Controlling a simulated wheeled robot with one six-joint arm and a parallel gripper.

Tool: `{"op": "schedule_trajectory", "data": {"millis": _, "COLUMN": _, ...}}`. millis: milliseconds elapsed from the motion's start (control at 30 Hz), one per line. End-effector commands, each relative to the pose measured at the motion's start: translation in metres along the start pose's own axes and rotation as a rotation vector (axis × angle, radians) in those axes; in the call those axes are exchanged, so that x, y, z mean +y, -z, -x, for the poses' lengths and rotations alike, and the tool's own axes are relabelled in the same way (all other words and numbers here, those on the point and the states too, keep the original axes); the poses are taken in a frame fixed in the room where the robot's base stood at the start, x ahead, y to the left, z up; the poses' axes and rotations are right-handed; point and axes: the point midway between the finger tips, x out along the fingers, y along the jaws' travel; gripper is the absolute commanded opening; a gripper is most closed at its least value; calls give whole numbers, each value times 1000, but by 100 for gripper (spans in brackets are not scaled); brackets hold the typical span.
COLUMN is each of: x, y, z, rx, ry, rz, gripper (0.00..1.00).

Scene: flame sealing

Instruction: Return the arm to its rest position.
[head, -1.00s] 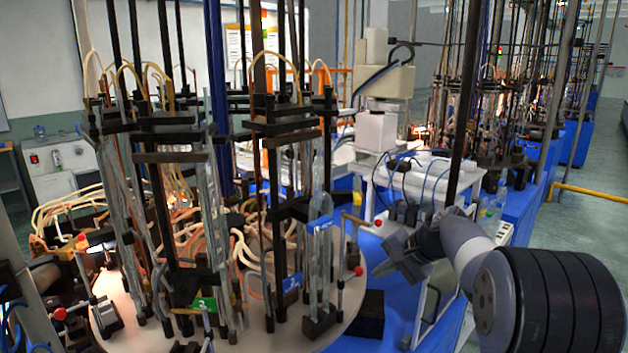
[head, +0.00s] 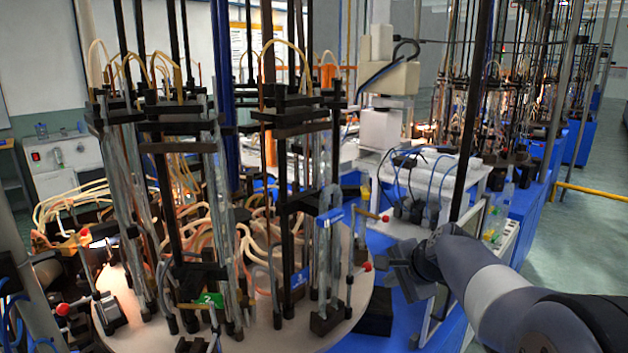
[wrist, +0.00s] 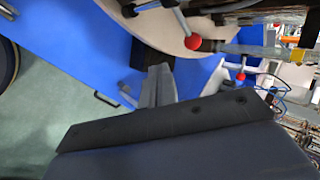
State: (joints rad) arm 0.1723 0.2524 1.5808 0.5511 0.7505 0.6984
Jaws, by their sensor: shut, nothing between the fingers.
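My gripper (head: 396,270) is in the head view, beside the right edge of the round table and above the blue base. It is shut and holds nothing. My arm reaches to it from the lower right corner, low and extended. In the wrist view my closed fingers (wrist: 157,86) point toward the blue base and the table's rim. They look apart from both, though the exact clearance cannot be told.
The round table (head: 262,338) carries glass tubes, dark posts and hoses. A red knob (head: 366,266) is close to my gripper; a red ball (wrist: 193,41) shows in the wrist view. A dark upright post (head: 470,120) stands behind my arm. Open floor (head: 590,225) is at the right.

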Motion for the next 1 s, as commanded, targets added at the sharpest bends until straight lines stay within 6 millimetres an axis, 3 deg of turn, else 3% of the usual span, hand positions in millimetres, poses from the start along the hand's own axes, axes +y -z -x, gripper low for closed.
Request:
{"op": "schedule_trajectory", "data": {"millis": 100, "x": 12, "y": 1, "z": 11, "rx": 1, "ry": 0, "rz": 0, "gripper": 0}}
{"op": "schedule_trajectory", "data": {"millis": 300, "x": 15, "y": 0, "z": 27, "rx": -1, "ry": 0, "rz": 2, "gripper": 0}}
{"op": "schedule_trajectory", "data": {"millis": 767, "x": 16, "y": -1, "z": 30, "rx": -3, "ry": -3, "rz": 6, "gripper": 0}}
{"op": "schedule_trajectory", "data": {"millis": 1000, "x": 27, "y": -14, "z": 37, "rx": 0, "ry": -32, "rz": 87, "gripper": 0}}
